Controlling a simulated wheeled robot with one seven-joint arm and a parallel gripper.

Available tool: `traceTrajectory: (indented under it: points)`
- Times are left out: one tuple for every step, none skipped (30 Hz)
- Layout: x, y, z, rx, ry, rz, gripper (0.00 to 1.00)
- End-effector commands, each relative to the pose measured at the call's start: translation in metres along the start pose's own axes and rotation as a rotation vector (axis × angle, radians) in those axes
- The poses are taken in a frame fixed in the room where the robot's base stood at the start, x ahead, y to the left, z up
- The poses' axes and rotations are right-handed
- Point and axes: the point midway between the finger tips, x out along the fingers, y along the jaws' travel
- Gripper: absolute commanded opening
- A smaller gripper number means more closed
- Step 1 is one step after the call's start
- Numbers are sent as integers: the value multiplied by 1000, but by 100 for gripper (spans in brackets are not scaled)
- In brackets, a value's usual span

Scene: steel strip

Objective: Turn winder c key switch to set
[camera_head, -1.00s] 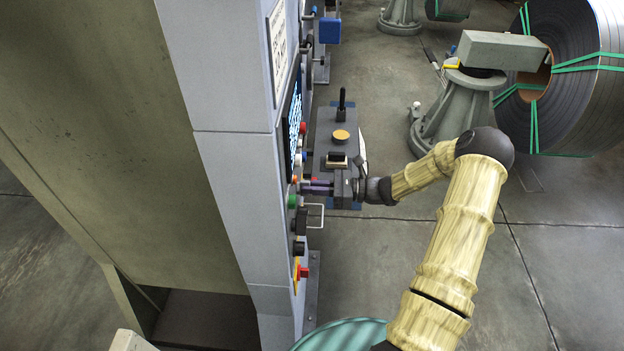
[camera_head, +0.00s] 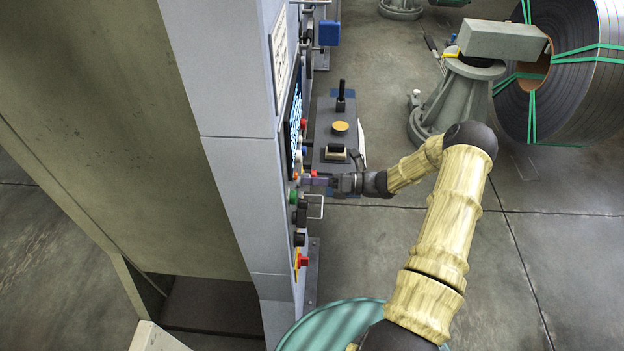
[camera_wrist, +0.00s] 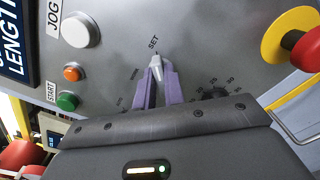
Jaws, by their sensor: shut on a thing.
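The winder key switch (camera_wrist: 156,66) is a light grey lever on the grey panel in the wrist view. Its narrow tip points up toward the printed SET label (camera_wrist: 153,42). My gripper (camera_wrist: 158,74) has its two purple fingers on either side of the key, shut on it. In the head view my gripper (camera_head: 306,181) reaches the panel face from the right, and the key is hidden there.
An orange button (camera_wrist: 71,74), a green START button (camera_wrist: 67,102) and a white JOG button (camera_wrist: 76,31) sit left of the key. A red emergency stop (camera_wrist: 300,45) on yellow is at right. A wire handle (camera_head: 317,207) juts out below my gripper in the head view.

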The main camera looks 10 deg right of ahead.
Motion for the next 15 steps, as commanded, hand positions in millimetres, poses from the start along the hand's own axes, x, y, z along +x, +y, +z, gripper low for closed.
traceTrajectory:
  points:
    - [0,0,4,1,-7,-1,0]
    - [0,0,4,3,-7,-1,0]
    - [0,0,4,5,-7,-1,0]
    - [0,0,4,5,-7,-1,0]
    - [0,0,4,6,-7,-1,0]
    - [0,0,4,5,-7,-1,0]
    - [0,0,4,5,-8,-1,0]
    - [0,0,4,5,-8,-1,0]
    - [0,0,4,5,-8,-1,0]
    - [0,0,4,5,-8,-1,0]
    - [0,0,4,5,-8,-1,0]
    - [0,0,4,5,-8,-1,13]
    - [0,0,4,5,-8,-1,19]
    - [0,0,4,5,-7,-1,25]
    - [0,0,4,5,-7,-1,32]
